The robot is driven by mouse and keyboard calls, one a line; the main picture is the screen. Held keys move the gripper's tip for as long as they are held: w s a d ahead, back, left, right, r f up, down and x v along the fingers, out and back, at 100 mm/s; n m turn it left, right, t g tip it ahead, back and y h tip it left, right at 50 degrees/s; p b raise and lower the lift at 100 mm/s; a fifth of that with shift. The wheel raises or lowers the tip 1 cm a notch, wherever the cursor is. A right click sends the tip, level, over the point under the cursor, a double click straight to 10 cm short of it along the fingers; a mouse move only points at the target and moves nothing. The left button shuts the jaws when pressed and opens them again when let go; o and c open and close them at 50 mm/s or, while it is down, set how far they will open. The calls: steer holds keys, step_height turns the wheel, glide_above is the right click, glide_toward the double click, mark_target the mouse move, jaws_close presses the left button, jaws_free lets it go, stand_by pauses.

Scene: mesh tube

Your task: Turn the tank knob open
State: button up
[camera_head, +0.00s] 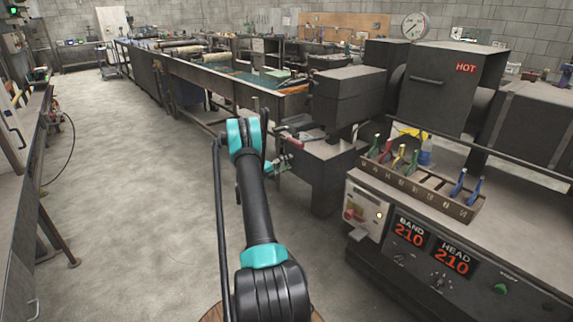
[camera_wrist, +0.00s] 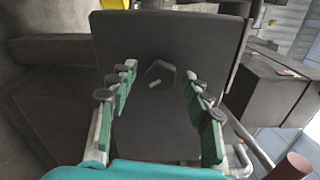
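In the wrist view, a dark six-sided knob-like piece (camera_wrist: 160,75) with a small pale mark sits on a flat dark panel (camera_wrist: 165,35). It may be the tank knob; no label shows. My gripper (camera_wrist: 161,92) is open, its green-padded fingers to the left and right of this piece. The gap between the pads is empty; whether the fingertips reach the piece is unclear. In the head view, my gripper (camera_head: 284,150) is small and partly behind my arm, beside a dark box (camera_head: 345,95). The knob-like piece cannot be made out there.
A dark machine block marked HOT (camera_head: 440,90) stands right of the box. A console (camera_head: 475,270) with red displays and small knobs is at lower right, with a tool rack (camera_head: 420,187) on top. The floor (camera_head: 130,190) at left is clear.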

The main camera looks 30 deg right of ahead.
steer(key=shift+a, duration=0.1)
steer(key=a, duration=1.1)
steer(key=shift+s+a, duration=0.4)
steer(key=shift+s, duration=0.05)
